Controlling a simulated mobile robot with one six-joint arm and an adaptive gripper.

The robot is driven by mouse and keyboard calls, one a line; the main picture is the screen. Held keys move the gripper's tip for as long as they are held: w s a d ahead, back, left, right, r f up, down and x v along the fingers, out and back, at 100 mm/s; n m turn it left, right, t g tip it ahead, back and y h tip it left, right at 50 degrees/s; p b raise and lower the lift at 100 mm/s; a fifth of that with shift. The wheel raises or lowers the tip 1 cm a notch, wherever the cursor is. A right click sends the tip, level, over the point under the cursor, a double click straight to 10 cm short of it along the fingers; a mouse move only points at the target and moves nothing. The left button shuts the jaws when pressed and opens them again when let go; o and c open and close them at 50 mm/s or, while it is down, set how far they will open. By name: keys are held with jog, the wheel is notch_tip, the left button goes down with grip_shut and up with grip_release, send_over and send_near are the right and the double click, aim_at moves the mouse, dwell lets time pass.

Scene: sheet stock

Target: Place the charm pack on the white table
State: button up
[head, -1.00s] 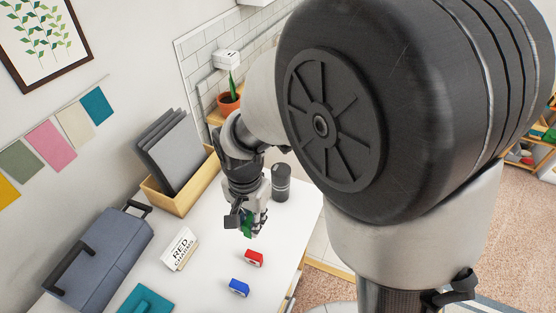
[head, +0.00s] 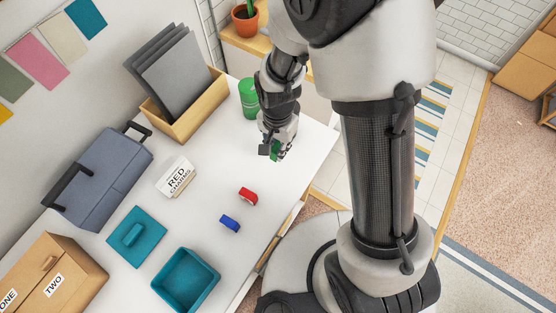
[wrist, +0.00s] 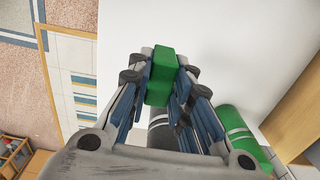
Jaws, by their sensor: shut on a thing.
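My gripper (head: 272,152) is shut on a small green block-shaped pack (wrist: 160,78), which sticks out between the fingertips in the wrist view. In the head view, the green pack (head: 279,149) shows partly behind the fingers, over the far right part of the white table (head: 199,232). I cannot tell whether it touches the tabletop. No writing is readable on it. The white table also fills the middle of the wrist view (wrist: 225,45). A red pack (head: 248,196) and a blue pack (head: 230,223) lie on it, apart from my gripper.
A green canister (head: 249,98) stands just behind my gripper; a dark canister (wrist: 160,130) shows beside it in the wrist view. A RED CHARMS sign (head: 175,177), teal lid (head: 136,238), teal bin (head: 185,282) and grey case (head: 95,180) stand left. Tabletop around the red and blue packs is clear.

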notch_tip(320, 180, down, 9)
jog(key=shift+r+b, duration=0.2)
jog(key=shift+b, duration=0.55)
jog(key=shift+f, duration=0.15)
jog(key=o, duration=0.9)
jog(key=shift+c, duration=0.2)
